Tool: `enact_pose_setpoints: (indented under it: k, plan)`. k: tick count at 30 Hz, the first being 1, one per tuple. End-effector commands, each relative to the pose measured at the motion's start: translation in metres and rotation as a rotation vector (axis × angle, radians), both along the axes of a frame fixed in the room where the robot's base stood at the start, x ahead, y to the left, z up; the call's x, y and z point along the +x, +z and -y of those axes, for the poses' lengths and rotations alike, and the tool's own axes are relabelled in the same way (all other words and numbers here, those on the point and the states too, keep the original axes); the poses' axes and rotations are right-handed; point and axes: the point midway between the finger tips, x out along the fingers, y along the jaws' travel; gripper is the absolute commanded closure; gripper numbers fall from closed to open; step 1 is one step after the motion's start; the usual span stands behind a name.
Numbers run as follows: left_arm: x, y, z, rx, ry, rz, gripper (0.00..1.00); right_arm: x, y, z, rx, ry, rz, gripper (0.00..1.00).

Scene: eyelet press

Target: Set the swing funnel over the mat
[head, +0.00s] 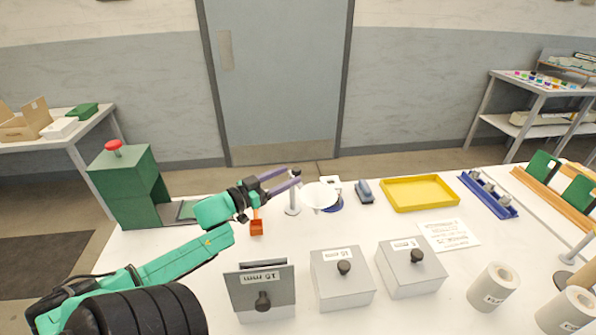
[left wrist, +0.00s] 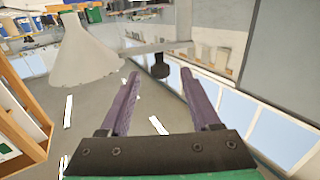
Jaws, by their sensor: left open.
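The swing funnel (head: 319,195) is a white cone on a post (head: 292,203) near the back middle of the table. In the left wrist view the funnel (left wrist: 85,58) shows at the upper left, beside my fingers. A black knob (left wrist: 160,67) shows between and beyond the purple fingertips. My left gripper (head: 297,178) is open, with its fingertips at the knob near the post top; I cannot tell whether they touch it. A round blue piece (head: 334,204), perhaps the mat, is partly hidden behind the funnel. My right gripper is not in view.
A green press (head: 128,187) with a red button stands at left. An orange piece (head: 257,228) is below my left gripper. Grey boxes with black knobs (head: 342,280) fill the front. A yellow tray (head: 419,206) and a blue rack (head: 488,200) are at right.

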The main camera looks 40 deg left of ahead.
Motion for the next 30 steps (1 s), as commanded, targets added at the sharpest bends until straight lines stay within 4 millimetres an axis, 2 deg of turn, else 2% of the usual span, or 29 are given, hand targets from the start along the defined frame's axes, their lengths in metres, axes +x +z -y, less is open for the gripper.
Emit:
enact_pose_setpoints:
  k: [3,6,16,17,21,22,30]
  plan:
    - [0.025,0.001,0.003,0.002,0.0,0.003,0.36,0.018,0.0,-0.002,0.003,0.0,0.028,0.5]
    - [0.037,0.0,0.005,0.001,0.001,0.002,0.36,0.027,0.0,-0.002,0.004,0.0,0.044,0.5]
    - [0.044,-0.001,0.007,0.001,0.0,-0.002,0.36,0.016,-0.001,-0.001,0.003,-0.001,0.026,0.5]
    - [0.044,-0.001,0.007,0.001,0.0,-0.001,0.44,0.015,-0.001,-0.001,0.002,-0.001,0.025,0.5]
    - [0.044,-0.001,0.007,0.0,0.0,-0.001,0.97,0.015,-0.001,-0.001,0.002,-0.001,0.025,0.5]
    - [0.044,-0.001,0.007,0.0,0.0,-0.001,1.0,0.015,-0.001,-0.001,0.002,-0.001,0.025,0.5]
    - [0.043,-0.001,0.007,0.0,0.0,-0.001,1.0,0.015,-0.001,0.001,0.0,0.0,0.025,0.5]
